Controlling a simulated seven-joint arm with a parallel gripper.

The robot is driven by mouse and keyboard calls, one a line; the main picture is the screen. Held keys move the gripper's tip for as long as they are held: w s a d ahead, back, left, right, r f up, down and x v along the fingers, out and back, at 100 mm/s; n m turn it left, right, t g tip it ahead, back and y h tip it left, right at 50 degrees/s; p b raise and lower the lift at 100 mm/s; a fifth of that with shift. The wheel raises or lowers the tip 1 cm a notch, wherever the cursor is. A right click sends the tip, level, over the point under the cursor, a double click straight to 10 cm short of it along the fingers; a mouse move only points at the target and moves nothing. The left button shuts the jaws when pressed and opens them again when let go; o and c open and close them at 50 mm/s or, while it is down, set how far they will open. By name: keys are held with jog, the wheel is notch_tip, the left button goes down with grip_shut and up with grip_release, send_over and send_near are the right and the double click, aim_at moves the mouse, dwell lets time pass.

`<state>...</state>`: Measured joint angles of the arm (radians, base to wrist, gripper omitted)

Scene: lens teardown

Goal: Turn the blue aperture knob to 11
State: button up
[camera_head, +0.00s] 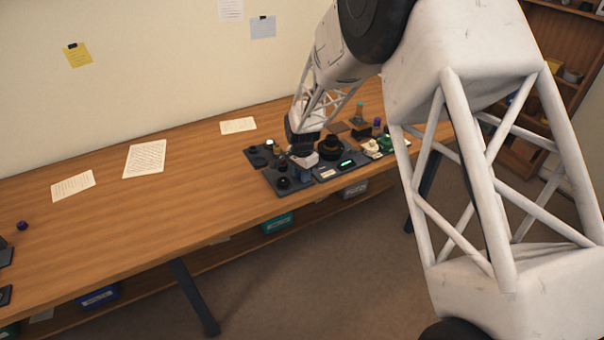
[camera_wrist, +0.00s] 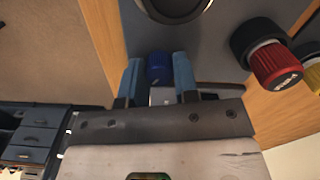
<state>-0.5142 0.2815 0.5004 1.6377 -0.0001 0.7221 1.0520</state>
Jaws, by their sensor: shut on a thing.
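The blue aperture knob (camera_wrist: 158,66) shows in the wrist view as a small ribbed blue cylinder between my two blue fingers. My gripper (camera_wrist: 158,82) is shut on it, with one finger at each side. In the head view my gripper (camera_head: 303,158) reaches down to the equipment at the bench's front edge. The knob cannot be made out there. No scale number or pointer for the knob is legible in either view.
In the wrist view a red knob (camera_wrist: 277,65) and part of a yellow knob (camera_wrist: 313,74) stand to the right, and a dark ring (camera_wrist: 176,8) lies ahead. In the head view a panel with a green display (camera_head: 346,164) sits right of my gripper. The bench's left (camera_head: 190,195) is mostly clear.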

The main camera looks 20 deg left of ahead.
jog(key=o, duration=0.9)
jog(key=shift+r, duration=3.9)
